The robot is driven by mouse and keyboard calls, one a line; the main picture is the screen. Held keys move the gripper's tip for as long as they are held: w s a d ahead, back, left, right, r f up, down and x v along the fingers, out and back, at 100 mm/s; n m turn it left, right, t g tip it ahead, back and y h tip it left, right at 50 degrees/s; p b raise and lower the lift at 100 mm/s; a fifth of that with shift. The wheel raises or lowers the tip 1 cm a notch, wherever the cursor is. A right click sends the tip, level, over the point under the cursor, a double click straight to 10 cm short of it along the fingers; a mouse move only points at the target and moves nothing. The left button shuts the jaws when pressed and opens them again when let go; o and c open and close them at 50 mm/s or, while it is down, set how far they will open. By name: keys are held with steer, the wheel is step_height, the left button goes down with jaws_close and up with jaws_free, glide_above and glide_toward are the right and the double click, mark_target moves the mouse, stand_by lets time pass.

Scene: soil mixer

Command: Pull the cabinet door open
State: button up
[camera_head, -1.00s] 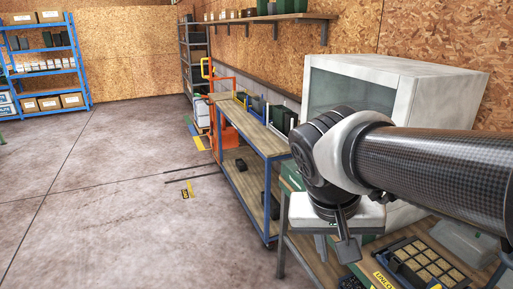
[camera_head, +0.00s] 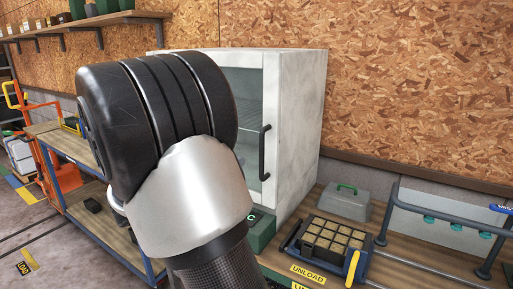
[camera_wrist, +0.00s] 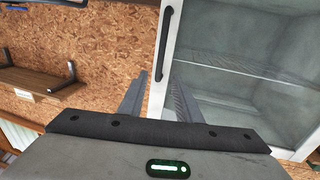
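The white cabinet (camera_head: 299,130) stands against the wall on the bench, its glass door (camera_head: 244,95) looking closed. A black vertical handle (camera_head: 264,153) is on the door's right side. In the wrist view, the glass door (camera_wrist: 245,60) fills the right side, and the handle (camera_wrist: 164,45) is above and beyond my fingertips. My gripper (camera_wrist: 158,90) is open, its two fingers apart with the white door frame showing between them. It holds nothing and appears apart from the handle. In the head view my arm covers the door's left part and hides my gripper.
Right of the cabinet on the bench are a tray of soil blocks (camera_head: 334,236), a grey box with a green handle (camera_head: 345,202) and a metal pipe rail (camera_head: 440,210). A blue-framed shelf table (camera_head: 75,150) is at left. A wall shelf (camera_head: 85,22) hangs above.

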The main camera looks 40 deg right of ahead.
steer(key=w+d, duration=0.1)
steer(key=d, duration=0.3)
steer(key=d+p, duration=0.1)
steer(key=d, duration=0.3)
steer(key=w+d, duration=0.1)
steer(key=d, duration=0.4)
steer(key=shift+w, duration=0.35)
jaws_close()
